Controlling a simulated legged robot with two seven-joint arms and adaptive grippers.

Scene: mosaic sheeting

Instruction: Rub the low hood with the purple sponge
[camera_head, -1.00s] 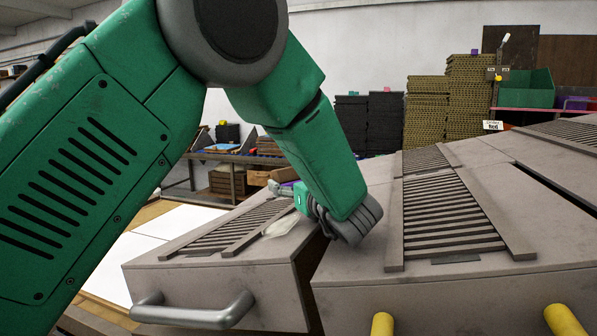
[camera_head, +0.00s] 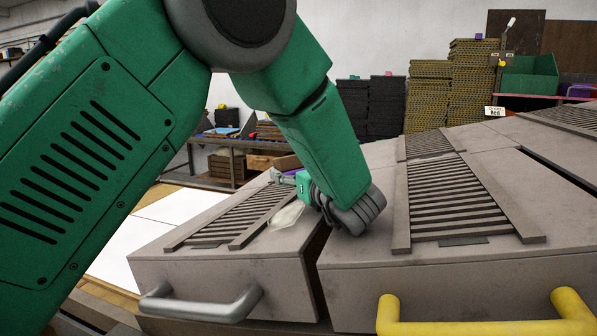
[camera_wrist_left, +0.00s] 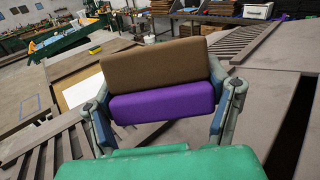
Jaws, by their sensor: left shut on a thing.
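The sponge has a purple layer (camera_wrist_left: 162,102) and a brown layer (camera_wrist_left: 155,64). My left gripper (camera_wrist_left: 164,98) is shut on it, a finger at each end. In the head view, the left gripper (camera_head: 292,178) is over the far right part of the left grey hood (camera_head: 225,268), which has a slatted vent and a silver handle. Only a bit of the sponge shows there behind the fingers; I cannot tell whether it touches the hood. A pale translucent smear (camera_head: 287,215) lies on this hood near the gripper. My right gripper is not in view.
A second grey hood (camera_head: 350,268) with a yellow handle (camera_head: 480,327) stands to the right, across a narrow dark gap. Stacked dark and tan crates (camera_head: 428,98) and a green bin (camera_head: 530,80) stand at the back. White sheets (camera_head: 178,208) lie at the left.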

